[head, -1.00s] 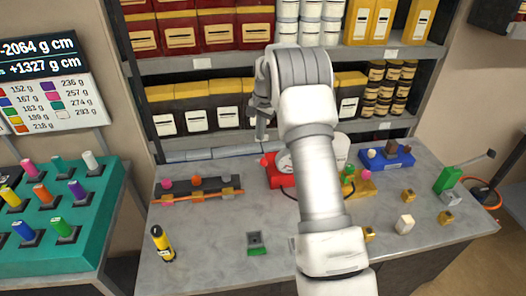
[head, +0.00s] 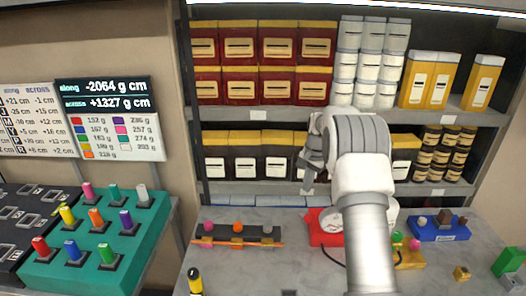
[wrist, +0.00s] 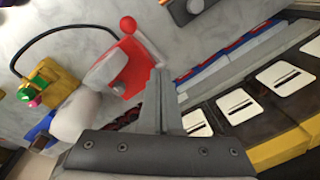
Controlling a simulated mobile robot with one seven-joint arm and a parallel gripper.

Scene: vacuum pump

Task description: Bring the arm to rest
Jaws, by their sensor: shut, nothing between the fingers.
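My arm reaches up and away over the grey workbench (head: 290,271) in the head view. My gripper (head: 308,189) hangs from its far end, in front of the lower shelf and above the back of the bench. In the wrist view the two fingers of my gripper (wrist: 159,78) lie together, shut and empty. A red device (head: 322,238) with a pale dial stands on the bench below my gripper, partly hidden by my arm; it also shows in the wrist view (wrist: 125,66), beside the fingers. I see no contact between them.
Shelves behind the bench hold canisters, yellow boxes (head: 482,82) and stacked jars (head: 436,154). A rack with coloured knobs (head: 236,240), a blue block (head: 438,229) and a yellow block (head: 409,258) stand on the bench. A teal peg tray (head: 130,262) and number displays (head: 104,94) are at left.

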